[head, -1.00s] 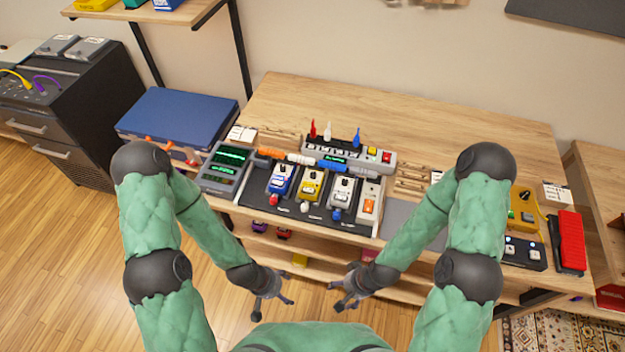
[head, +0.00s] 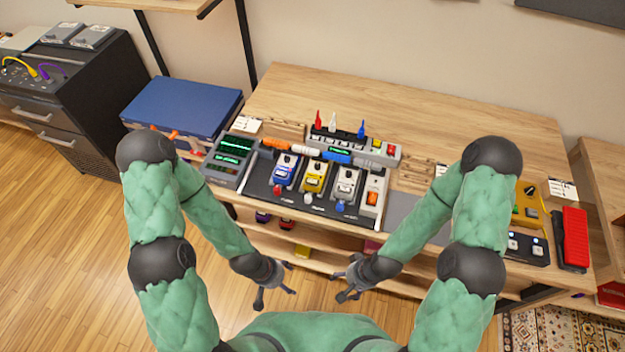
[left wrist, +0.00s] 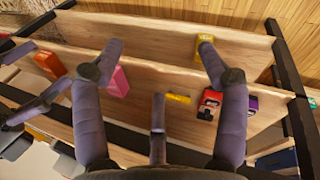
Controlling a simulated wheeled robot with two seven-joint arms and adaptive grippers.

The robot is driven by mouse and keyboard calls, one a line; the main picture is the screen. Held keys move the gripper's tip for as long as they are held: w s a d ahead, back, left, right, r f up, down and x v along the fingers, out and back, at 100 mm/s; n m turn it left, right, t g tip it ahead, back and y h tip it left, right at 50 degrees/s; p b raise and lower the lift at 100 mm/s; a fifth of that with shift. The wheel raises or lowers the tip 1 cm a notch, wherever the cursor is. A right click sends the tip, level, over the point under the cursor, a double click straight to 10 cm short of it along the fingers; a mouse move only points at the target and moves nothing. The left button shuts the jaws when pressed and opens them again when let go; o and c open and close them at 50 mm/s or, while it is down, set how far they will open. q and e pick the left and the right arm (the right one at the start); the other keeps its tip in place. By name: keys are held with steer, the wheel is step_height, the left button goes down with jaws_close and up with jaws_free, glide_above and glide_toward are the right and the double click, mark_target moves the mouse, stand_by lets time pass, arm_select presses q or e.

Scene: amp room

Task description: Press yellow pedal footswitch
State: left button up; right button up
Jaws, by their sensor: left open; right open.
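A yellow pedal (head: 314,176) stands on the dark pedalboard (head: 262,187) on the table, between a blue pedal (head: 286,169) and a white-grey pedal (head: 345,183). A small white knob or switch shows at its near end. My left gripper (head: 275,296) is open and empty, low in front of the table's near edge and below the pedalboard. My right gripper (head: 345,288) is open and empty to its right, also in front of the table. In the left wrist view, my left gripper's fingers (left wrist: 158,105) are spread over the lower shelves, with nothing between them.
A grey device with green screens (head: 232,158) stands left of the pedalboard. A red pedal (head: 575,237) and a yellow box (head: 527,207) sit at the table's right. Shelves below the tabletop hold small boxes, including a pink one (left wrist: 118,83). The back of the table (head: 440,115) is clear.

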arm_select(q)
jaws_close()
stand_by(1.2)
